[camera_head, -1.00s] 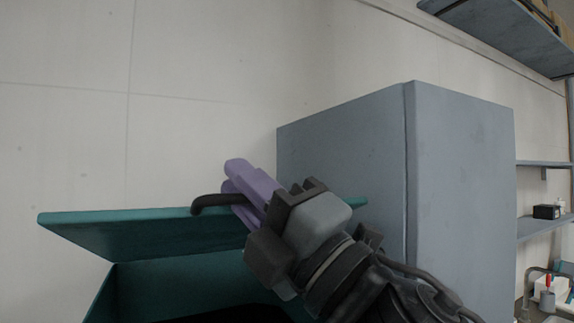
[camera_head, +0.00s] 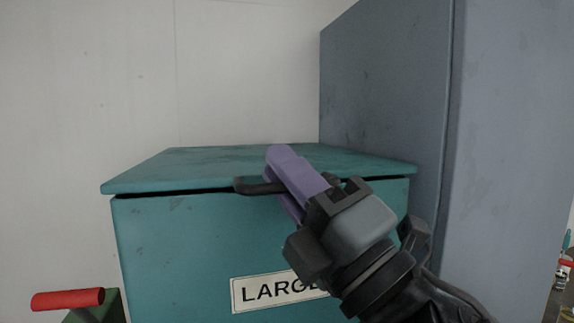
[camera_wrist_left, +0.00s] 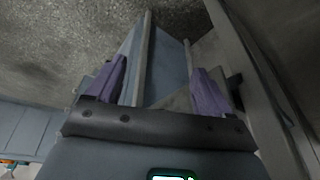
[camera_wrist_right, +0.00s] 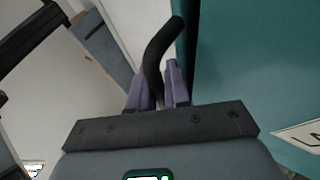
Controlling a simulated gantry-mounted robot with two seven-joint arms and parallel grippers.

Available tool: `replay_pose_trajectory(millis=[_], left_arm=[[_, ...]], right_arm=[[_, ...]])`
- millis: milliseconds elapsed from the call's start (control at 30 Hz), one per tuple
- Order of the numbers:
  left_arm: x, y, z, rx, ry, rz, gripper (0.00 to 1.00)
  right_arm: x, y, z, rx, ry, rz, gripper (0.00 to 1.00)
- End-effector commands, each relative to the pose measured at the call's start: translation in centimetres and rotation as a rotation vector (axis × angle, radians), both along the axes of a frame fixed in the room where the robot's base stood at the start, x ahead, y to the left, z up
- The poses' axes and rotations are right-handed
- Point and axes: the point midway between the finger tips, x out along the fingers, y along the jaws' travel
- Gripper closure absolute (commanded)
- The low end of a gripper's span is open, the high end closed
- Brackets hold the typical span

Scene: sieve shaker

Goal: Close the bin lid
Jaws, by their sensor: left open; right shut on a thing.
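The teal bin (camera_head: 180,250) stands in the middle of the head view, with a partly covered label that starts "LARG". Its teal lid (camera_head: 200,165) lies nearly flat over the top, with a thin dark gap along the front edge. A black curved handle (camera_head: 255,187) is at the lid's front edge; it also shows in the right wrist view (camera_wrist_right: 160,45). My right gripper (camera_head: 285,170), with purple fingers, is shut on the handle. My left gripper (camera_wrist_left: 160,85) shows only in its wrist view, open, with nothing seen between its fingers.
A tall grey-blue cabinet (camera_head: 385,90) stands close behind and right of the bin. A green object with a red handle (camera_head: 68,300) is at the lower left. A pale wall (camera_head: 90,90) is behind. Small items (camera_head: 563,275) show at the right edge.

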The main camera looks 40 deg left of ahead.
Motion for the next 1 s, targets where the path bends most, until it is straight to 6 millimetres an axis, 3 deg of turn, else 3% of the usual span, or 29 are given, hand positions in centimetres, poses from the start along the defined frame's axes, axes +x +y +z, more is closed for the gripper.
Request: replay_pose_trajectory(millis=[300, 333, 367, 1000], left_arm=[[-0.01, -0.2, -0.06, -0.008, 0.0, 0.006, 0.19], [-0.01, -0.2, -0.06, -0.008, 0.0, 0.006, 0.19], [0.0, -0.17, -0.05, -0.008, 0.0, 0.005, 0.19], [-0.05, 0.12, -0.13, 0.006, 0.0, -0.004, 0.19]], right_arm=[[-0.45, -0.21, 0.0, 0.001, -0.004, 0.011, 1.0], [-0.44, -0.2, -0.01, 0.001, -0.004, 0.011, 0.82], [-0.45, -0.2, -0.03, 0.0, -0.003, 0.01, 0.77], [-0.36, 0.05, -0.51, -0.009, 0.003, 0.012, 0.77]])
